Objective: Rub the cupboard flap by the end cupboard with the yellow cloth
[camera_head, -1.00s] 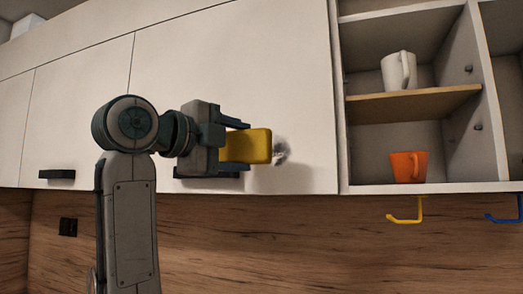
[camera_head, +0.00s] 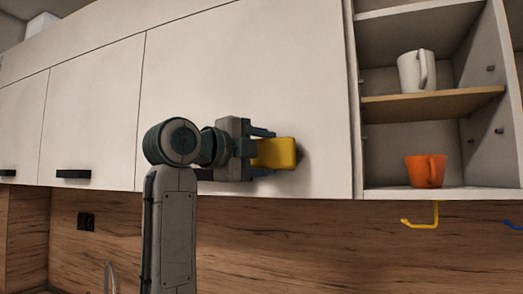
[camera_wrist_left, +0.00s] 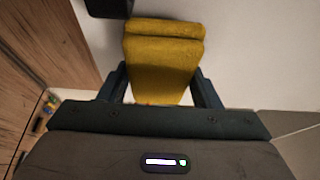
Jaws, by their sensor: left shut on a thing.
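The yellow cloth (camera_head: 275,153) is a folded pad held in my left gripper (camera_head: 262,153). It also shows in the left wrist view (camera_wrist_left: 163,60), between the two fingers. The white cupboard flap (camera_head: 240,70) is the wide panel left of the open shelves. The cloth is at the flap's lower right part; whether it presses on the surface I cannot tell. A dark patch (camera_head: 301,154) shows just past the cloth's right edge, mark or shadow. The flap's black handle is mostly hidden behind my gripper. My right gripper is out of view.
Open shelves (camera_head: 433,101) right of the flap hold a white mug (camera_head: 410,72) and an orange mug (camera_head: 422,171). A yellow hook (camera_head: 420,222) hangs below. Other white doors with black handles (camera_head: 73,174) are to the left. The wooden splashback (camera_head: 300,245) runs below.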

